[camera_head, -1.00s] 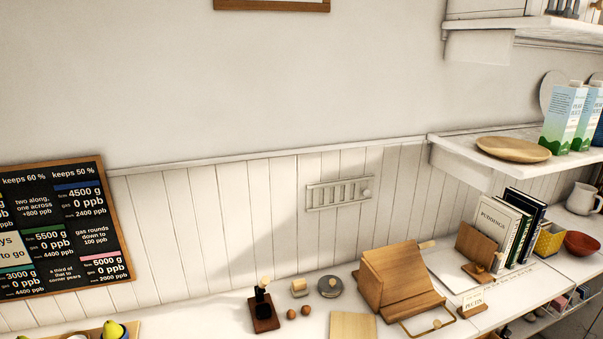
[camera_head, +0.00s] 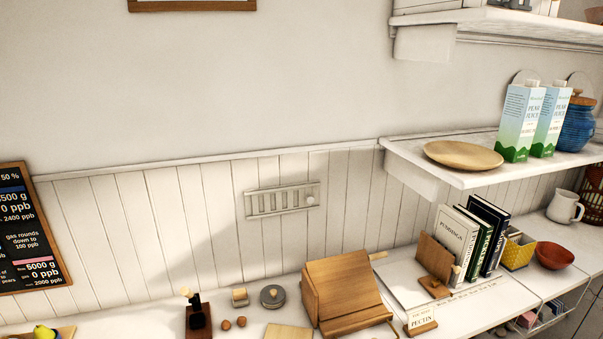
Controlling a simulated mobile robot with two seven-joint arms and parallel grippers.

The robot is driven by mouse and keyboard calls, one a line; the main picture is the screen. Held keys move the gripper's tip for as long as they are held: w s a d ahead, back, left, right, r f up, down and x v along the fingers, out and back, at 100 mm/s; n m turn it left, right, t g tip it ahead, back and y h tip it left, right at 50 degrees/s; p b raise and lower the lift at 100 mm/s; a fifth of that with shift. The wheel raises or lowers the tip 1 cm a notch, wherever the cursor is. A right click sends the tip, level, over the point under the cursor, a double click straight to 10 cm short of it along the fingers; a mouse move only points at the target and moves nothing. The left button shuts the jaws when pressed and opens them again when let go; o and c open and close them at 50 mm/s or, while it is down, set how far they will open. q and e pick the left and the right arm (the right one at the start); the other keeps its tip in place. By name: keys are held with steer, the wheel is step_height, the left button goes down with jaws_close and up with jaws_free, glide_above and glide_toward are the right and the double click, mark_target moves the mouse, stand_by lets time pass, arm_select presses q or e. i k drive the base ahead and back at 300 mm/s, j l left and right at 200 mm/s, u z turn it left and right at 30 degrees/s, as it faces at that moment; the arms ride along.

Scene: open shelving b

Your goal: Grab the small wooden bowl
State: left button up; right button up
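A round, shallow wooden dish (camera_head: 463,155) lies on the right wall shelf, left of two cartons. A reddish-brown bowl (camera_head: 553,255) stands on the counter at the right, beside a yellow patterned container. Part of another brownish bowl shows on the upper shelf at the top right edge, cut off by the picture. I cannot tell for certain which of these is the small wooden bowl. Neither of my grippers is in view.
Two juice cartons (camera_head: 520,120) and a blue jar (camera_head: 578,124) stand on the wall shelf (camera_head: 400,147). Below are books (camera_head: 483,235), a wooden stand (camera_head: 345,292) and a white jug (camera_head: 564,207). Small items sit on the counter at the bottom.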

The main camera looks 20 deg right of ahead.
mark_target(551, 255)
steer(key=l, duration=1.65)
steer(key=k+l, duration=0.15)
steer(key=l, duration=1.45)
